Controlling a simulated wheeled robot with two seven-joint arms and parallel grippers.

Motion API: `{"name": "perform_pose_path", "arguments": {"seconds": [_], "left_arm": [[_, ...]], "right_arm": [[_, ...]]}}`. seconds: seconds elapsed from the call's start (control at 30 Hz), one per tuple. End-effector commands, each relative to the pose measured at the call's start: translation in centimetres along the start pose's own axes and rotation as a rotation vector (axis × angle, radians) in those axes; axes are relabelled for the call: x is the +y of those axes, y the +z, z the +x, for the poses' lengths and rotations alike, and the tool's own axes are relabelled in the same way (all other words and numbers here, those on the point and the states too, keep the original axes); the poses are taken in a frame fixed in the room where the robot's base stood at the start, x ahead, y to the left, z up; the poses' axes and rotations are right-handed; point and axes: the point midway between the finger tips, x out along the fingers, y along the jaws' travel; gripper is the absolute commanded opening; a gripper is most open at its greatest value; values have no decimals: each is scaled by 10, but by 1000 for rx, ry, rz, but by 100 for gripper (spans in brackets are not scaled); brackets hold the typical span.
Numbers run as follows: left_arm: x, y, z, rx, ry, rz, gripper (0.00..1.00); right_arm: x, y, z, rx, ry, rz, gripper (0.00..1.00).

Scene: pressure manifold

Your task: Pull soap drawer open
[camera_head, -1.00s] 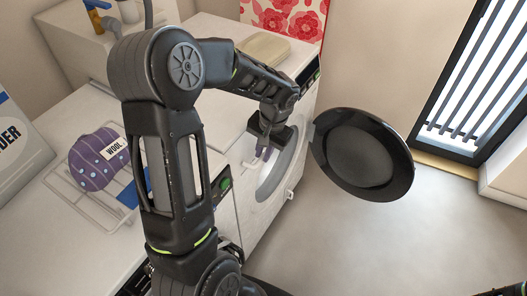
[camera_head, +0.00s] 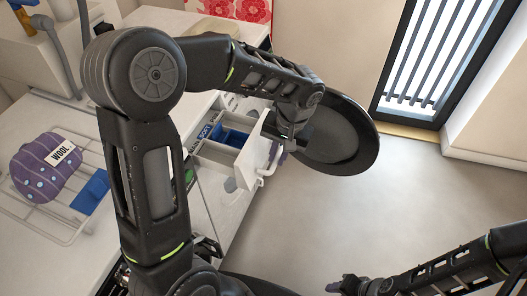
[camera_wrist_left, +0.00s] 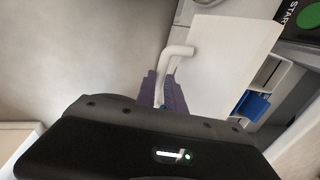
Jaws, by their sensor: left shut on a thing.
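The soap drawer (camera_head: 249,143) is pulled out of the white washing machine, with its blue-lined compartments (camera_head: 232,137) showing behind its white front. My left gripper (camera_head: 275,155) is at the drawer's front, shut on its white bar handle (camera_head: 268,173). In the left wrist view the purple fingers (camera_wrist_left: 165,92) close around the handle (camera_wrist_left: 180,51), beside the drawer's white front (camera_wrist_left: 229,60). The blue insert (camera_wrist_left: 252,104) shows behind that front. My right gripper (camera_head: 345,285) is low at the bottom edge, away from the drawer; its fingers are unclear.
The round dark machine door (camera_head: 340,135) stands open just beyond my left gripper. The floor (camera_head: 340,215) to the right is clear.

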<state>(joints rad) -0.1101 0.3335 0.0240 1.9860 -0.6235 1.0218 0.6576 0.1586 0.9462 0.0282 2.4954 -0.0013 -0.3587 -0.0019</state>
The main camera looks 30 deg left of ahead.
Motion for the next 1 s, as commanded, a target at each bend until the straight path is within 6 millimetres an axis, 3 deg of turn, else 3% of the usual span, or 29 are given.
{"name": "perform_pose_path", "arguments": {"seconds": [0.4, 0.43, 0.67, 1.0], "left_arm": [[5, -1, -2, 2, 2, -1, 0], [5, -1, -2, 2, 2, -1, 16], [4, 0, -1, 1, 1, -1, 35], [4, -1, -5, 2, 1, -1, 35]], "right_arm": [[0, 0, 0, 0, 0, 0, 36], [0, 0, 0, 0, 0, 0, 36], [0, 0, 1, 0, 0, 0, 36], [0, 0, 0, 0, 0, 0, 36]]}}
